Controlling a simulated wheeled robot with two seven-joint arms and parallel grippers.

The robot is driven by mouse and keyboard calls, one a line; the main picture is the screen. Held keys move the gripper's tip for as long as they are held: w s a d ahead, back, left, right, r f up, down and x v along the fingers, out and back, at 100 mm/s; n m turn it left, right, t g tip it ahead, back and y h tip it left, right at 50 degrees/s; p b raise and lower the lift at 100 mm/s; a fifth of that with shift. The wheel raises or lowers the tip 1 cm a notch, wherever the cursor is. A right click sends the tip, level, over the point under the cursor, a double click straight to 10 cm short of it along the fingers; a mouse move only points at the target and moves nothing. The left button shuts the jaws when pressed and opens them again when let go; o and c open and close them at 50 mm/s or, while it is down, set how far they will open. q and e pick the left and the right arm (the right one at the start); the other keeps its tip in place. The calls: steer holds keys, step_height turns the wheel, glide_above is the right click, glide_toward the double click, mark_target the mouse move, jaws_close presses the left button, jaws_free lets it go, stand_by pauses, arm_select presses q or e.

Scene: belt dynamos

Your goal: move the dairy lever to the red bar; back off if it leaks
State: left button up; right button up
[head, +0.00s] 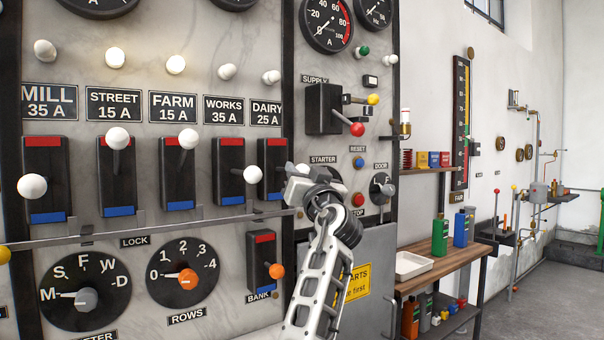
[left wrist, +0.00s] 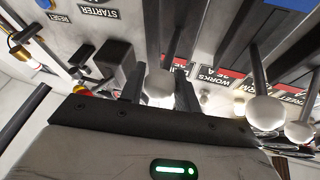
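In the left wrist view, which is upside down, a white knob (left wrist: 158,88) sits between the dark fingertips of my left gripper (left wrist: 160,84), very close to both. I cannot tell whether they press on it. My right gripper is not in view. No leak shows.
The works lever knob (head: 253,174) stands out just left of my gripper. The supply switch's red knob (head: 357,129) and the starter's knobs are to the right. A lock rail (head: 130,230) runs below the levers. A bench (head: 440,262) stands farther right.

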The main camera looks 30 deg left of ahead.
arm_select(q)
jaws_close()
steer(key=shift+r+p, duration=0.5)
steer(key=shift+p, duration=0.1)
steer(key=shift+r+g+h+p, duration=0.4)
steer(key=shift+r+h+p, duration=0.1)
steer(key=shift+r+p, duration=0.05)
steer(key=shift+a+r+n, duration=0.15)
steer(key=shift+r+n, duration=0.15)
steer(key=shift+r, duration=0.5)
steer(key=shift+w+a+r+p, duration=0.15)
steer(key=shift+a+r+p, duration=0.1)
steer(key=shift+r, duration=0.4)
steer(key=shift+w+a+r+p, duration=0.1)
steer(key=shift+a+r+p, duration=0.15)
steer(key=shift+r, duration=0.35)
steer(key=shift+w+a+r, duration=0.1)
steer(key=shift+a+r, duration=0.15)
steer(key=shift+r, duration=0.25)
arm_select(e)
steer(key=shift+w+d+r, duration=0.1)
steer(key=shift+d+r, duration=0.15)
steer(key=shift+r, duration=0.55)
